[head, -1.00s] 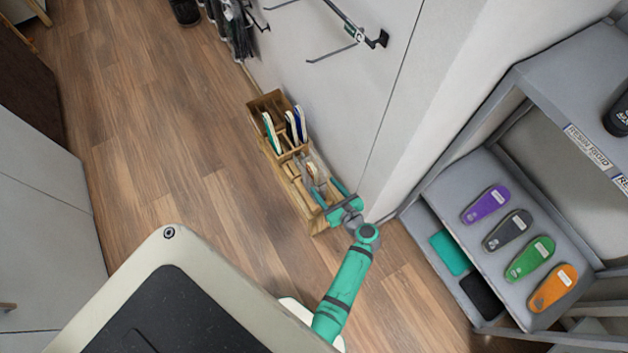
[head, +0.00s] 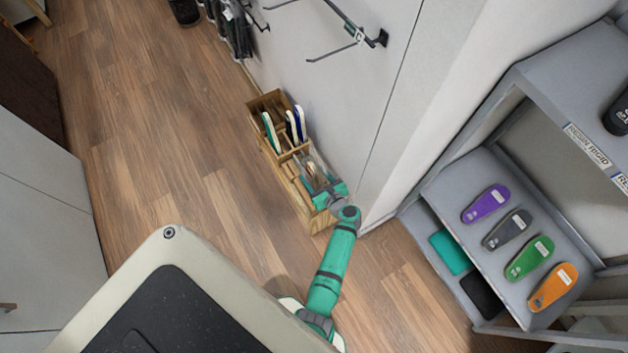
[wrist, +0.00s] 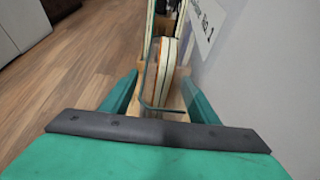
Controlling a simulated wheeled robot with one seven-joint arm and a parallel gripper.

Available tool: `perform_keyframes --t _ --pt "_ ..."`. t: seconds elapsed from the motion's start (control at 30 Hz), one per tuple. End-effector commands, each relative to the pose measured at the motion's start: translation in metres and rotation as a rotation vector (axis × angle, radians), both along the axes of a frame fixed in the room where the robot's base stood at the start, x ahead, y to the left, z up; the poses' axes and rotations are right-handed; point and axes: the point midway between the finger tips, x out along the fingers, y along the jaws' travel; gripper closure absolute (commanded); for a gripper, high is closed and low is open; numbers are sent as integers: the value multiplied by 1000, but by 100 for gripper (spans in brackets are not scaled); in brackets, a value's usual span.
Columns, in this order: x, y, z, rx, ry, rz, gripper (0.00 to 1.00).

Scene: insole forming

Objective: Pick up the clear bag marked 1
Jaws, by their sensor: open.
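The clear bag (wrist: 172,86) stands upright in the wooden rack in the wrist view, with pale-edged, orange-tinted insoles showing inside it. In the head view the bag (head: 313,163) is small and partly hidden by my gripper (head: 322,190). My gripper is open, and its two teal fingers (wrist: 158,88) lie to the left and right of the bag's near end. I cannot tell whether they touch it.
The wooden rack (head: 268,150) stands on the floor against the grey wall (head: 330,95), with blue- and green-edged insoles in its far part. The grey shelf unit (head: 450,195) at the right holds several coloured insoles. The wooden floor (head: 170,150) left of the rack is clear.

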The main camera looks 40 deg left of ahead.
Motion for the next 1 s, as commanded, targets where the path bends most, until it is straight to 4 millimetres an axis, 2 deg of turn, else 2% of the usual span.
perform_keyframes --t 0.1,0.33,0.67,0.83,1.0 --pt "0 0 0 0 0 1 45" --pt "0 0 0 0 0 1 100" --pt "0 0 3 1 0 0 100" --pt "1 -1 14 0 -2 1 100" --pt "1 -2 33 1 -3 -2 100"
